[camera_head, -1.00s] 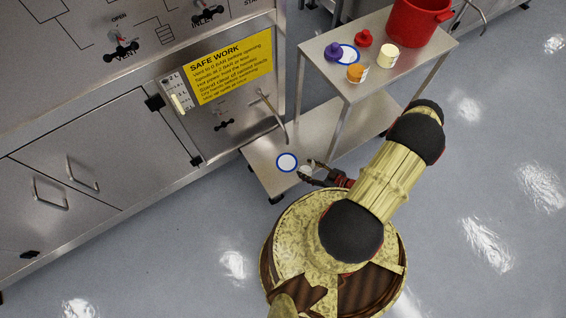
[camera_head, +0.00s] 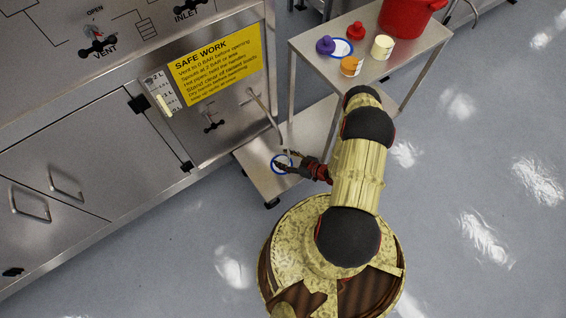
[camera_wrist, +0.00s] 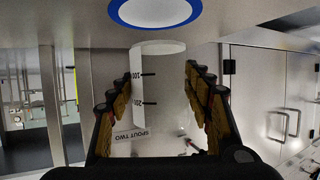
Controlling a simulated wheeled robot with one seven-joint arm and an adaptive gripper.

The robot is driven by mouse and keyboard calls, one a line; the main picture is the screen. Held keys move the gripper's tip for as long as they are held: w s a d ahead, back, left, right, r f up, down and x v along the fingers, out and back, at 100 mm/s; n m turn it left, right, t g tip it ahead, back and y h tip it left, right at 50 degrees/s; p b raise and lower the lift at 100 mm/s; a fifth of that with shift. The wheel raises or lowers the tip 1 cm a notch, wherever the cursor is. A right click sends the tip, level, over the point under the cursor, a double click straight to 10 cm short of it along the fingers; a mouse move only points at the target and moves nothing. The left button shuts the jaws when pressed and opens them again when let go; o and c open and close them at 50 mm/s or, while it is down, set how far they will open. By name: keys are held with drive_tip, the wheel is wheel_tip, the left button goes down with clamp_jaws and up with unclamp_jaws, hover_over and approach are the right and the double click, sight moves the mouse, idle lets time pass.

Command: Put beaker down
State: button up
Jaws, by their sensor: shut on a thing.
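My gripper (camera_head: 287,164) is over the blue-ringed white disc (camera_head: 277,165) on the low steel shelf (camera_head: 262,183), partly covering it in the head view. In the wrist view my gripper (camera_wrist: 160,85) has its fingers on both sides of a clear beaker (camera_wrist: 158,72) with black graduation marks, and is shut on it. The blue-ringed disc (camera_wrist: 155,10) shows at the top of the wrist view, just beyond the beaker and apart from it in the picture. The beaker is barely visible in the head view. Whether its base touches the shelf cannot be told.
A curved steel spout (camera_head: 265,113) hangs from the cabinet close above the shelf. The upper cart top (camera_head: 400,59) holds a purple item (camera_head: 325,45), a red item (camera_head: 355,31), an orange jar (camera_head: 350,66), a cream jar (camera_head: 382,47) and a red bucket (camera_head: 408,16).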

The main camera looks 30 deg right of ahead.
sight(282, 158)
drive_tip(key=shift+w+f, duration=0.2)
drive_tip(key=shift+f, duration=0.1)
drive_tip(key=f, duration=0.1)
drive_tip(key=f+b, duration=0.1)
drive_tip(key=f, duration=0.1)
drive_tip(key=shift+w+f+b, duration=0.25)
drive_tip(key=shift+b, duration=0.15)
drive_tip(key=shift+r, duration=0.1)
drive_tip(key=o, duration=1.2)
drive_tip(key=shift+c, duration=0.2)
